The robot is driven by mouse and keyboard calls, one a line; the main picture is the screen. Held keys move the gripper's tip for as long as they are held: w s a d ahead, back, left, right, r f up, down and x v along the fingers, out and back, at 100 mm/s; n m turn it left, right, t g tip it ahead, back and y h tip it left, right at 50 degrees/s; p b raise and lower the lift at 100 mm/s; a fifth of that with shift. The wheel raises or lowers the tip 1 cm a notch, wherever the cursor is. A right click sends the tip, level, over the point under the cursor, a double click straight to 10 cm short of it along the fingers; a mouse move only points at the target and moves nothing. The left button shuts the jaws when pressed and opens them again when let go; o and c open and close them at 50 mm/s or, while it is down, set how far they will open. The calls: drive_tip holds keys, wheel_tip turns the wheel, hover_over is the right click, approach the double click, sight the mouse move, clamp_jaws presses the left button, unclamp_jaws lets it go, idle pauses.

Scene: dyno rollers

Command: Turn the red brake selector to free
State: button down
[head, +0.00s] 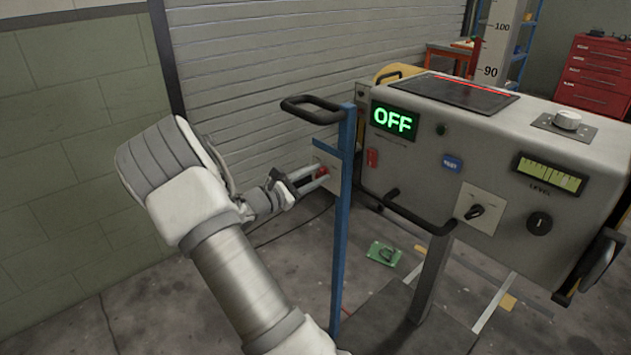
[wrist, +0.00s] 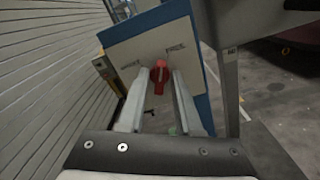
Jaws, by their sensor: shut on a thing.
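The red brake selector (wrist: 159,77) is a small red knob on a pale plate (wrist: 150,45) fixed to a blue post. The plate carries two labels: the right one reads FREE (wrist: 175,50), the left one is too small to read surely. The knob's narrow top points about straight up in the wrist view, between the labels. My gripper (wrist: 160,80) has one finger on each side of the knob and is shut on it. In the head view my gripper (head: 315,178) reaches the plate from the left, and the red knob (head: 323,172) shows at its fingertips.
The blue post (head: 343,230) stands just right of my gripper. A black handle (head: 311,108) juts out above it. A grey console (head: 480,160) with an OFF display (head: 394,119) stands to the right. A shutter wall (head: 260,80) is behind. A green object (head: 384,254) lies on the floor.

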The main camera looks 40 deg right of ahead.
drive_tip(key=shift+f+m+b, duration=0.1)
drive_tip(key=shift+m+b, duration=1)
drive_tip(key=shift+m, duration=0.8)
drive_tip(key=c, duration=0.9)
unclamp_jaws()
drive_tip(key=shift+a, duration=0.1)
drive_tip(key=a+p, duration=0.1)
drive_tip(key=a, duration=0.4)
drive_tip(key=s+a+p, duration=0.1)
drive_tip(key=a, duration=0.5)
drive_tip(key=a+p, duration=0.1)
drive_tip(key=a, duration=0.5)
drive_tip(key=shift+s+a+p, duration=0.15)
drive_tip(key=shift+s+p, duration=0.05)
drive_tip(key=shift+p, duration=0.2)
